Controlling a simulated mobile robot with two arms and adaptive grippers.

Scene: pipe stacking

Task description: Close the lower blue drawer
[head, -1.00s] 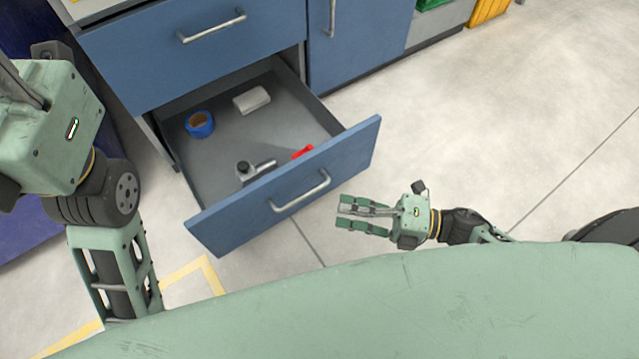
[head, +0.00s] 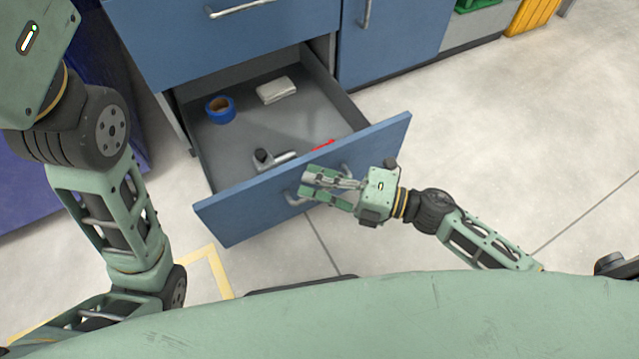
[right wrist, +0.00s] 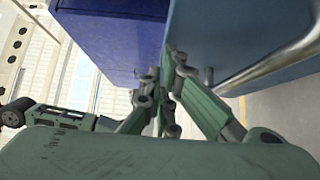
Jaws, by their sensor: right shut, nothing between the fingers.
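The lower blue drawer (head: 240,205) is pulled out, its grey inside in view. Its metal handle (head: 293,198) is partly hidden behind my right gripper (head: 308,184). The right gripper is shut and empty, its fingertips at the drawer front beside the handle; I cannot tell if they touch it. In the right wrist view the gripper (right wrist: 172,62) points at the blue front, with the handle (right wrist: 275,62) to its right. My left arm is at the left of the head view, its gripper out of the picture.
In the drawer lie a blue tape roll (head: 220,109), a white cloth-like item (head: 276,90), a grey metal tool (head: 270,158) and a red item (head: 325,147). A shut upper blue drawer (head: 180,45) is above. Floor to the right is clear.

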